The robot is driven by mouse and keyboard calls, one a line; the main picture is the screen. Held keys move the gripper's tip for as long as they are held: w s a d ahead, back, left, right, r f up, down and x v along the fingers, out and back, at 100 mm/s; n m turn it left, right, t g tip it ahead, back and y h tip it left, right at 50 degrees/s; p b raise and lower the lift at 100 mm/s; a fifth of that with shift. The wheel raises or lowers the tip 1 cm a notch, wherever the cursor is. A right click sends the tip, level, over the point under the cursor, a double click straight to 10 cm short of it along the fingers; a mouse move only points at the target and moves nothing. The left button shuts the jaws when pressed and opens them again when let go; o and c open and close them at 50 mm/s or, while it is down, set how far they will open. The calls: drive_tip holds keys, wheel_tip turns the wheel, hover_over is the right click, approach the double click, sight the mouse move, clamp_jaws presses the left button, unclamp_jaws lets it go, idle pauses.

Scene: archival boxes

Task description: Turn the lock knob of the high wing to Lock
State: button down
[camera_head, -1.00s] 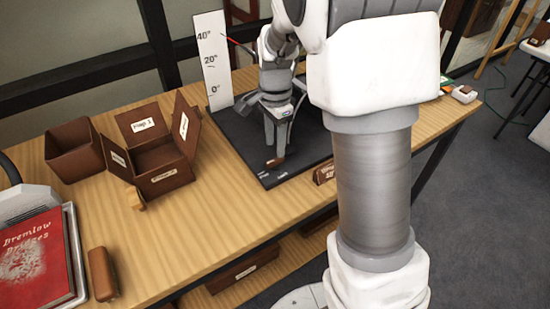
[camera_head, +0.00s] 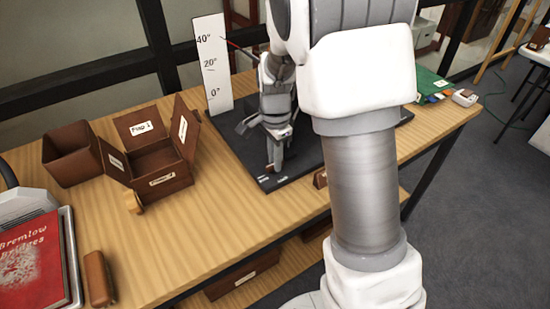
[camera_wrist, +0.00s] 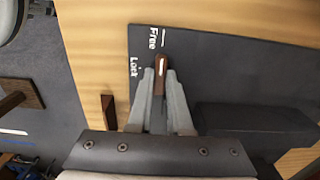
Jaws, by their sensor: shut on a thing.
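The lock knob (camera_wrist: 160,72) is a narrow brown lever with a white line. In the wrist view it sits on the dark board (camera_wrist: 215,60) beside white "Free" and "Lock" lettering, its outer end by "Free". My gripper (camera_wrist: 160,88) is shut on the knob, one grey finger on each side. In the head view my gripper (camera_head: 274,165) reaches down to the board's front left corner, and only a bit of the knob (camera_head: 270,168) shows. The high wing is mostly hidden behind my arm; a red pointer (camera_head: 240,48) shows near 40° on the white angle scale (camera_head: 212,65).
On the wooden table (camera_head: 215,215), an open brown flap box (camera_head: 165,180) and another brown box (camera_head: 70,150) stand to the left. A red book (camera_head: 30,265) lies at the front left. A small brown sign (camera_head: 320,179) stands at the board's front edge.

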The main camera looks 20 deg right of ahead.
drive_tip(key=shift+n, duration=0.3)
drive_tip(key=n+p, duration=0.1)
drive_tip(key=n, duration=0.2)
drive_tip(key=shift+n, duration=0.3)
drive_tip(key=n+p, duration=0.1)
drive_tip(key=n, duration=0.3)
drive_tip(key=shift+n, duration=0.3)
drive_tip(key=n+p, duration=0.1)
drive_tip(key=n, duration=0.3)
drive_tip(key=shift+n, duration=0.3)
drive_tip(key=shift+n+p, duration=0.55)
drive_tip(key=shift+n, duration=1.65)
drive_tip(key=c, duration=0.8)
unclamp_jaws()
drive_tip(key=shift+c, duration=0.2)
